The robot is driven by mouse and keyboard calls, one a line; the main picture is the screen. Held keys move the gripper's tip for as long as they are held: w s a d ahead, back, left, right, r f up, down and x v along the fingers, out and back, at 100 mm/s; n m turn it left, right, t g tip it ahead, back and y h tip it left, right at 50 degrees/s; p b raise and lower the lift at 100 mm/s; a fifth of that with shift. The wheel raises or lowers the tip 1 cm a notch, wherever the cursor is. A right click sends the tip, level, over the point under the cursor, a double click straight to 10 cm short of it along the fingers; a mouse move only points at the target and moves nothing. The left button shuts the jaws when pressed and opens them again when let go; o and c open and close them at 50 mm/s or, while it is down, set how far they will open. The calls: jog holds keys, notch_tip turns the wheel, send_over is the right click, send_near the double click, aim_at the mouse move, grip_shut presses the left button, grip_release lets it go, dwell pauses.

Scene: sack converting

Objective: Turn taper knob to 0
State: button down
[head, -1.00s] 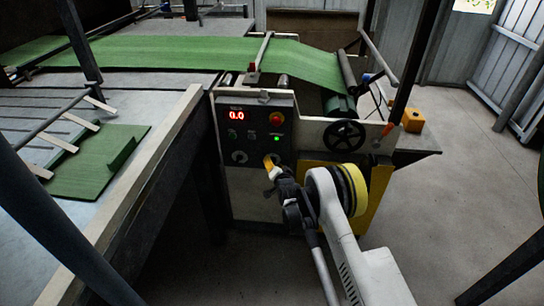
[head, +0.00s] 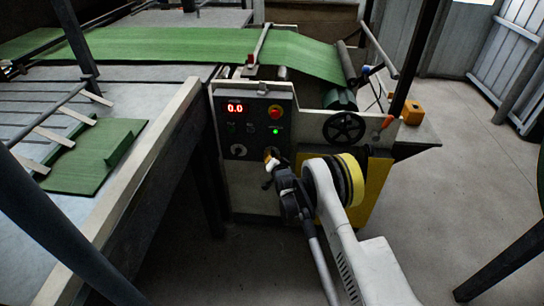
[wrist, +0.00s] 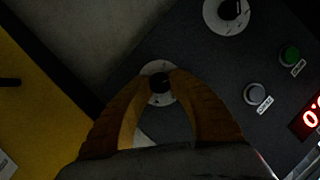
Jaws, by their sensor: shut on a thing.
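The dark control panel (head: 258,125) stands at the front of the machine in the head view. My gripper (head: 271,157) is at its lower right dial and hides most of it. In the wrist view my gripper's two orange fingers (wrist: 160,84) are shut on a black knob (wrist: 160,82) with a white marked dial plate behind it. The dial's markings and any taper label are too small or dark to read. A second black knob on a white dial (wrist: 230,12) shows apart from the fingers; it also shows in the head view (head: 238,151).
The red display (head: 235,108) reads 0.0. A red button (head: 275,112), a lit green lamp (head: 276,131) and a grey button (wrist: 255,94) are close by. A black handwheel (head: 344,128) is right of the panel. Green sheet (head: 180,43) runs across the machine.

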jog(key=n+h, duration=0.2)
jog(key=n, duration=0.1)
jog(key=n+h, duration=0.3)
jog(key=n, duration=0.1)
jog(key=shift+a+r+g+h, duration=0.1)
jog(key=shift+a+g+h, duration=0.05)
jog(key=shift+g+h, duration=0.15)
dwell(0.7)
jog(key=c, duration=1.2)
grip_release()
jog(key=shift+o, duration=0.2)
jog(key=v, duration=1.2)
jog(key=shift+w+a, duration=0.1)
